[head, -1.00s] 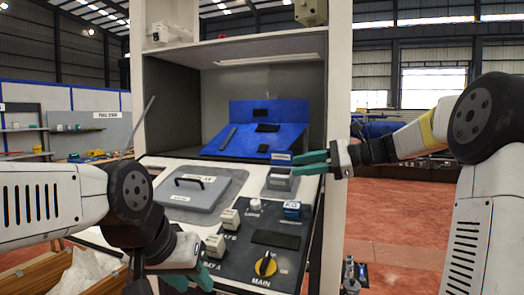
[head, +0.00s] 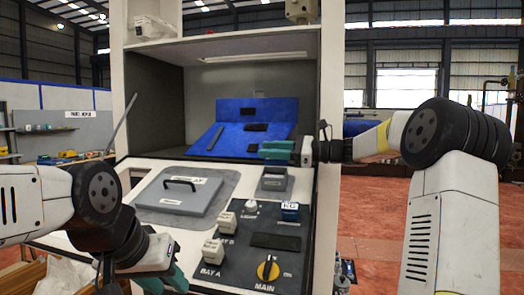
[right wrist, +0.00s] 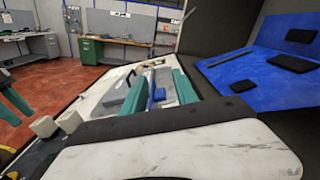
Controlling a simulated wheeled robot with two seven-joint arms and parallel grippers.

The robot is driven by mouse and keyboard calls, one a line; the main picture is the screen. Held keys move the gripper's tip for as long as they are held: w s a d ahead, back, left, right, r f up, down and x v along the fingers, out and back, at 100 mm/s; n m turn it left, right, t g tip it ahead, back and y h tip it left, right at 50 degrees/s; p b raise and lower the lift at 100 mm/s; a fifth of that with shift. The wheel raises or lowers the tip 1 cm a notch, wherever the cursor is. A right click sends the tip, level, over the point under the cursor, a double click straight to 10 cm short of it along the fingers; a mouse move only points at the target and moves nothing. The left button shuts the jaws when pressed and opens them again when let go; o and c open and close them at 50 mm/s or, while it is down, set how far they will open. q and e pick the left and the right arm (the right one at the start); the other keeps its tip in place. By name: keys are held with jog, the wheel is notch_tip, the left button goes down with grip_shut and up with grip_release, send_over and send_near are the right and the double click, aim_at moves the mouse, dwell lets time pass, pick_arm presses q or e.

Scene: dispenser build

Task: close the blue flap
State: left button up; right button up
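A large blue sloped panel (head: 240,140) with black pads is inside the cabinet, raised at the back; it also shows in the right wrist view (right wrist: 245,65). A small blue block marked KG (head: 290,211) sits on the control panel. I cannot tell which of these is the flap. My right gripper (head: 276,149) is above a small grey box (head: 274,180), in front of the blue panel's right end. Its fingers are apart (right wrist: 158,92) with a blue piece visible beyond the gap, apparently not gripped. My left gripper (head: 164,281) is low at the panel's front left, fingers apart and empty.
A grey lid with a black handle (head: 181,192) lies on the left of the console. The cabinet's right post (head: 327,190) is close to my right wrist.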

jog(key=shift+w+a, duration=0.15)
jog(key=shift+a, duration=0.45)
